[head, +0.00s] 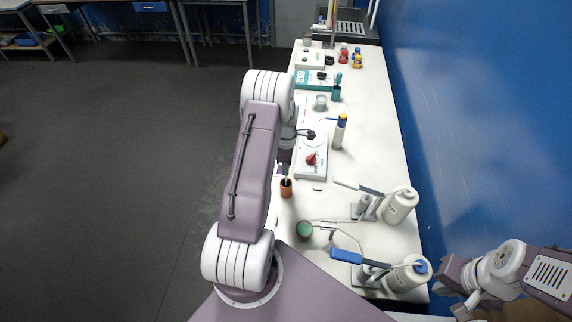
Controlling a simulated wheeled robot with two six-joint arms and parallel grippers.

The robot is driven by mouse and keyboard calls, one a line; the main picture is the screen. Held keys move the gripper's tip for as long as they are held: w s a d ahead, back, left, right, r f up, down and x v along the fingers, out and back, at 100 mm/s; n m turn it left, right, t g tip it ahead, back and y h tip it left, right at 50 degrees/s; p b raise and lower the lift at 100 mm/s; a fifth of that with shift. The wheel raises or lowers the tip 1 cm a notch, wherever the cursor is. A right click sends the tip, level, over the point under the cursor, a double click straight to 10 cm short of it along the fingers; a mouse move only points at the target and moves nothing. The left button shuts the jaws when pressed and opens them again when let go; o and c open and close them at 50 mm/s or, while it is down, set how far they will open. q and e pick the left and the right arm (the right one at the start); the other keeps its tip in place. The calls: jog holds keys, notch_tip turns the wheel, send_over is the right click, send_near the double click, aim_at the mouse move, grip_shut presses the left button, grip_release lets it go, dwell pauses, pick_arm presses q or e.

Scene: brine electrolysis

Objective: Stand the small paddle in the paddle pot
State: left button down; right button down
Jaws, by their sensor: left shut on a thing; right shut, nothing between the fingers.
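The paddle pot appears to be the small orange-brown pot (286,189) near the left edge of the white bench. My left gripper (284,163) is just beyond and above this pot, partly hidden by my own arm. It is shut on what looks like the small paddle (288,176), a thin pale stick whose lower part is at the pot's mouth. I cannot tell whether its end is inside the pot or only in front of it. My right gripper (468,302) is shut and empty, off the bench at the lower right.
A white stirrer with a red knob (311,160) stands close to the pot. A green-filled cup (304,230) and two wash bottles (400,206) (408,275) stand nearer. A yellow-capped bottle (340,130) and a teal holder (336,93) are farther back. The bench's right side (380,130) is clear.

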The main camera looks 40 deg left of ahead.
pick_arm(q)
jog(key=shift+f+b, duration=1.8)
jog(key=shift+f, duration=1)
jog(key=c, duration=1.2)
grip_release()
jog(key=shift+r, duration=0.1)
jog(key=shift+o, duration=0.2)
jog(key=shift+a+r, duration=0.1)
jog(key=shift+r, duration=0.2)
notch_tip(320, 180, up, 8)
jog(key=b, duration=0.2)
jog(key=shift+r+b, duration=0.25)
jog(key=shift+b, duration=0.1)
jog(key=shift+f, duration=0.1)
